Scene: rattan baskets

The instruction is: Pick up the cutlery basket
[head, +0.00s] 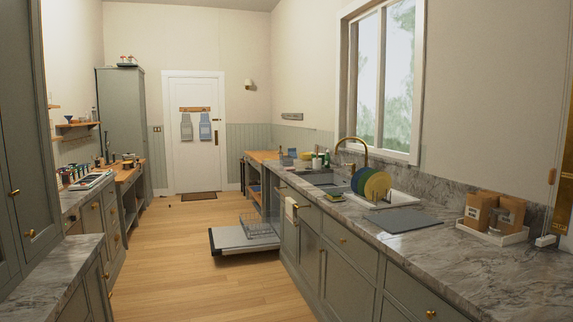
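A grey wire rack or basket (258,226) shows at the open dishwasher door (232,238), low over the floor in the middle distance. It is small in the view, and I cannot tell whether it is the cutlery basket or holds one. I make out no other clear cutlery basket. Neither of my grippers is in view.
A long marble counter (475,262) with cabinets runs along the right, holding a dish rack (400,198) with plates and a tray (492,234) with paper bags. Cabinets line the left. The wooden floor (178,270) between is clear up to the dishwasher door.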

